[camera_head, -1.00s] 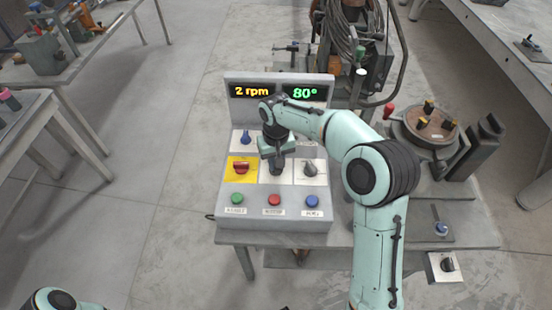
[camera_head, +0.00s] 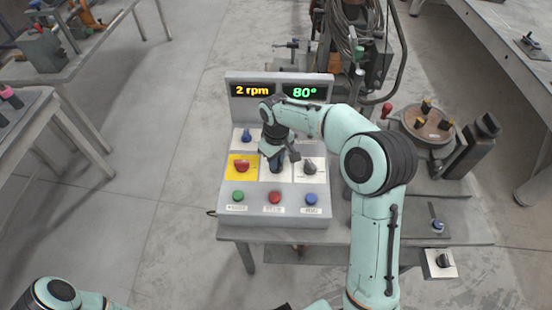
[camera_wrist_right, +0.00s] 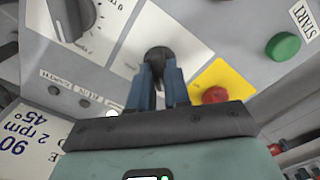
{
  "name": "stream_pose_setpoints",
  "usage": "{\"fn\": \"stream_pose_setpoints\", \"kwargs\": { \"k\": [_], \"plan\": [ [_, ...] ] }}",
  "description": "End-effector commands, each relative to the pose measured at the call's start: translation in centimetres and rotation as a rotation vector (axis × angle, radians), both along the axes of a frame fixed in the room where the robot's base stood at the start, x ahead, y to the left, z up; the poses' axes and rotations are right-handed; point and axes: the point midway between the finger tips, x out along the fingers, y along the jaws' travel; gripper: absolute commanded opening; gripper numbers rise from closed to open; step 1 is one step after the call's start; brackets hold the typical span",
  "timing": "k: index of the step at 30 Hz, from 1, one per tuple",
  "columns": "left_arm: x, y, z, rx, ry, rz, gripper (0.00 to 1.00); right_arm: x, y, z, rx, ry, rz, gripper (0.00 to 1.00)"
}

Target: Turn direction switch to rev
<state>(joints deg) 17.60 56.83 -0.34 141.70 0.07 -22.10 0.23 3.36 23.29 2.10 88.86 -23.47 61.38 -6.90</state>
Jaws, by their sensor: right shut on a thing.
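The grey control box stands on a metal table in the head view, with a dark round knob on the white middle panel. In the right wrist view this dark knob (camera_wrist_right: 158,55) sits between my blue fingertips. My right gripper (camera_head: 277,168) is shut on it, and its fingers (camera_wrist_right: 160,72) hide part of the knob and panel, so I cannot read its marks. My left gripper is out of sight; only a part of my left arm shows at the bottom left.
A red knob on a yellow plate (camera_head: 235,177) is left of the gripper, and a grey dial (camera_head: 310,167) is right. Green (camera_head: 238,197), red (camera_head: 275,198) and blue (camera_head: 311,200) buttons line the front. The displays above read 2 rpm and 80°. A round turntable (camera_head: 428,124) stands right.

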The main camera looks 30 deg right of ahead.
Motion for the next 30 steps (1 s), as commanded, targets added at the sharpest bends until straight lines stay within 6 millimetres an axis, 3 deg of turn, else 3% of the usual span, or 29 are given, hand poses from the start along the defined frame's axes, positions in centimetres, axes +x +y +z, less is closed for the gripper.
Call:
{"fn": "stream_pose_setpoints", "kwargs": {
  "k": [8,9,10,11,22,26,30],
  "plan": [
    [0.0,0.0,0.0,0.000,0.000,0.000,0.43,0.0,0.0,0.0,-0.001,0.001,0.005,0.00],
    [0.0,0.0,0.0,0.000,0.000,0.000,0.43,0.0,0.0,0.0,-0.001,0.001,0.005,0.30],
    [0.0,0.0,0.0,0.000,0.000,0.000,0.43,0.0,0.0,0.0,-0.001,0.001,0.005,0.40],
    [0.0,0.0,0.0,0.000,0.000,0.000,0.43,0.0,0.0,0.0,-0.001,0.000,0.004,0.43],
    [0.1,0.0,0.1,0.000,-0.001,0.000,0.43,0.0,0.0,0.6,0.000,-0.002,0.002,0.43],
    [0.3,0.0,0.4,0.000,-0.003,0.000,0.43,0.1,0.0,2.6,-0.001,-0.005,0.002,0.43],
    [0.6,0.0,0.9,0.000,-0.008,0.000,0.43,0.1,0.0,5.9,0.000,-0.007,0.003,0.43]
  ]
}}
